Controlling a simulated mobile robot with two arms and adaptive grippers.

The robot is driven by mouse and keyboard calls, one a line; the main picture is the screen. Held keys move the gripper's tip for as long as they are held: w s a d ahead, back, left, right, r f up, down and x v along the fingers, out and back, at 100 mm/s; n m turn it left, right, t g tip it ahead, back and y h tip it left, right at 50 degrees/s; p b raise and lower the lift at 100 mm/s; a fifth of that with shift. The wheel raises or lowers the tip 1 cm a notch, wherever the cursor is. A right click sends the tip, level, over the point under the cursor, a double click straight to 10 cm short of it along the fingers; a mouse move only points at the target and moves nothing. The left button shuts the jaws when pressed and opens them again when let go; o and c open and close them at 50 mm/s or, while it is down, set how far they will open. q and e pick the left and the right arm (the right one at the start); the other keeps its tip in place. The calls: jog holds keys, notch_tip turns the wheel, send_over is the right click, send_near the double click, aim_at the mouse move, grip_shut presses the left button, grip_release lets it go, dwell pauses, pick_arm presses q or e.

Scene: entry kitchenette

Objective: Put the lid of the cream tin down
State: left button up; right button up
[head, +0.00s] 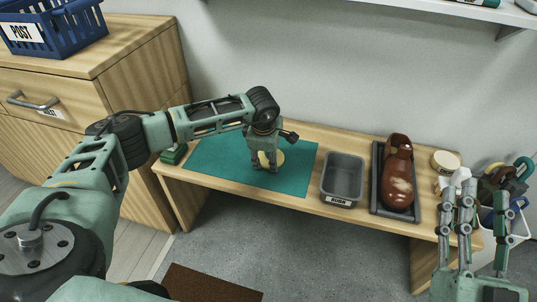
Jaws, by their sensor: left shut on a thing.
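My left gripper (266,167) points down over the teal mat (217,158) on the bench and is shut on a pale yellow round piece, the lid (278,158). The fingers cover part of the lid. I cannot tell whether it touches the mat. A round cream-coloured tin (446,160) stands at the right end of the bench, beyond the shoe tray; I cannot tell whether it is the cream tin. My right gripper (481,193) is at the lower right with its fingers up, spread and empty, in front of the bench's right end.
A grey bin (343,178) stands right of the mat. A brown shoe (397,172) lies on a dark tray (376,202). A white container (520,222) of tools is at far right. A green object (174,154) sits at the bench's left end. The mat's left part is clear.

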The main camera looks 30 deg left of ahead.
pick_arm(q)
jog(key=o, duration=1.7)
